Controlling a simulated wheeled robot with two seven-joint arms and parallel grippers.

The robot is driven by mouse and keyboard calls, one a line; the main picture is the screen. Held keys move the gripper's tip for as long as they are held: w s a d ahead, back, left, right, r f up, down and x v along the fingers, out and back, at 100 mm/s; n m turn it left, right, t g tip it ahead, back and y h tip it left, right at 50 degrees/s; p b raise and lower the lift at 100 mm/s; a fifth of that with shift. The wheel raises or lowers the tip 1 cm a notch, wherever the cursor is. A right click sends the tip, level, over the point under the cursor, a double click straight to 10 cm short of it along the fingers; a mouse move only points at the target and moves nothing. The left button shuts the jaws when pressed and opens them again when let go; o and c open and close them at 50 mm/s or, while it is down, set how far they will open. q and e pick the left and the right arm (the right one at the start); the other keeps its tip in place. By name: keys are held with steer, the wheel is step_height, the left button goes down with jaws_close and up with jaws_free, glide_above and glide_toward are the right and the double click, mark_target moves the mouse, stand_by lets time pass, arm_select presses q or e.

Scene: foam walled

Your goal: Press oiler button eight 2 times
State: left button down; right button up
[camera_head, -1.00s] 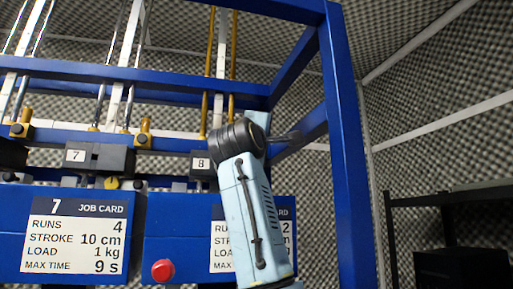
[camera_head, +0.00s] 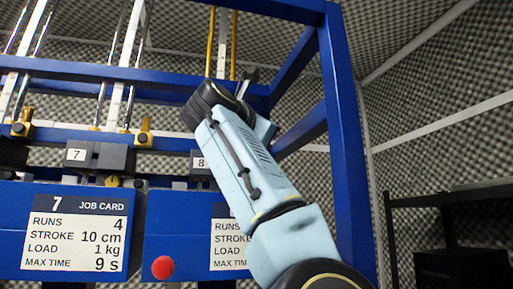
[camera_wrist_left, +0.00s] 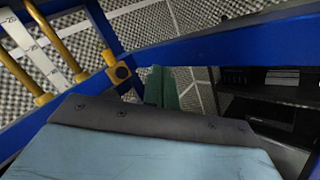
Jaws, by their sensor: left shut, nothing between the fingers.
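In the head view, my light-blue left arm covers the right part of station 8, marked by the label 8 (camera_head: 200,163). Its gripper (camera_head: 246,82) is mostly hidden behind the dark wrist joint, with a narrow grey part showing above. In the left wrist view, a brass block with a round top (camera_wrist_left: 118,71) sits on the blue rail, right of the yellow rods; it looks like oiler eight with its button. In the head view it is hidden behind my arm. The green fingers (camera_wrist_left: 160,88) are together beyond the grey palm, empty, apart from the brass block. My right gripper is not in view.
A red button (camera_head: 162,267) is on the blue panel of station 8, left of its job card (camera_head: 229,245). Station 7 has a similar brass oiler (camera_head: 144,132). A blue upright (camera_head: 345,150) stands close right of my arm. A black shelf (camera_head: 450,200) is farther right.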

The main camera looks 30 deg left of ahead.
arm_select(q)
steer(key=shift+w+a, duration=0.15)
steer(key=w+a+p, duration=0.3)
steer(key=w+a, duration=0.2)
steer(key=a, duration=0.1)
steer(key=shift+w+a, duration=0.25)
steer(key=shift+a, duration=0.1)
stand_by(2.2)
steer(key=shift+w+a, duration=0.25)
steer(key=shift+w, duration=0.05)
steer(key=shift+w+a, duration=0.25)
steer(key=shift+a, duration=0.1)
stand_by(0.7)
steer(key=shift+d, duration=0.1)
stand_by(0.3)
steer(key=shift+s+d, duration=0.55)
steer(key=shift+d, duration=0.05)
